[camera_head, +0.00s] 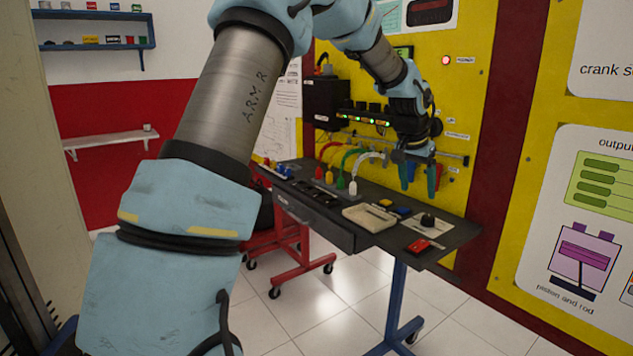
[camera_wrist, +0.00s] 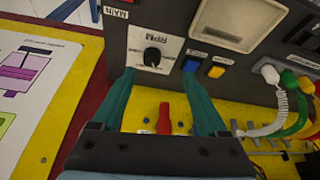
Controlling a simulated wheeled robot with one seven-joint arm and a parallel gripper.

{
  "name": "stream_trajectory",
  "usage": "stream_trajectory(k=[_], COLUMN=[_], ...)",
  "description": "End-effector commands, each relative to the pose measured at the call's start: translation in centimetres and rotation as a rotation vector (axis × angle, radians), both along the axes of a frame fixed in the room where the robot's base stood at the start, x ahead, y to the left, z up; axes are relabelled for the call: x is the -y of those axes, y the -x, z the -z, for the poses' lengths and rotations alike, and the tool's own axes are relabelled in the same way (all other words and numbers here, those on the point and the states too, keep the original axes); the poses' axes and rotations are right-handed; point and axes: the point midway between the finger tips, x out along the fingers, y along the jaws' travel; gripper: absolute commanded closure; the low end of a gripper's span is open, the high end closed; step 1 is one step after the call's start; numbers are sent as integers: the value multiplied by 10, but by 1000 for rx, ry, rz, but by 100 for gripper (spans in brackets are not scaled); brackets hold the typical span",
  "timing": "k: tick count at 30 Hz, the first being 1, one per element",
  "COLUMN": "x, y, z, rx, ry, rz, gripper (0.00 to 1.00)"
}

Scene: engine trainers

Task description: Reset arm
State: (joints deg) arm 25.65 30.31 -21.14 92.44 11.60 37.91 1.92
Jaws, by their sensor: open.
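My gripper (camera_head: 420,188) is at the end of my raised, bent arm, close to the yellow wall and above the far side of the dark bench (camera_head: 455,237). Its two teal fingers are apart, with nothing held between them. In the wrist view my gripper (camera_wrist: 158,80) shows both fingers spread over the bench, with a black RPM knob (camera_wrist: 152,57) seen between and beyond the tips. A red part (camera_wrist: 163,118) on the yellow wall shows between the fingers; I cannot tell how far it is from them.
White (camera_head: 353,187), green, yellow and red plugs with cables stand on the bench left of my gripper. Blue and yellow buttons (camera_head: 401,212) and a red switch (camera_head: 418,246) are on the bench top. A black box (camera_head: 324,98) juts from the wall.

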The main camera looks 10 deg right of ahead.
Motion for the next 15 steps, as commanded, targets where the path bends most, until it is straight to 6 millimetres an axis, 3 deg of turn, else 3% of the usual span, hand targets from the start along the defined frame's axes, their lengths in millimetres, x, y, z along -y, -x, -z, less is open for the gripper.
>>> stream_trajectory(k=[4,8,12,15], x=[-84,-176,-269,-322], y=[2,21,60,96], z=[13,28,44,54], rx=[-24,-63,-111,-146], ry=[-50,-89,-115,-120], rz=[-124,-279,-460,-585], gripper=[24,24,24,24])
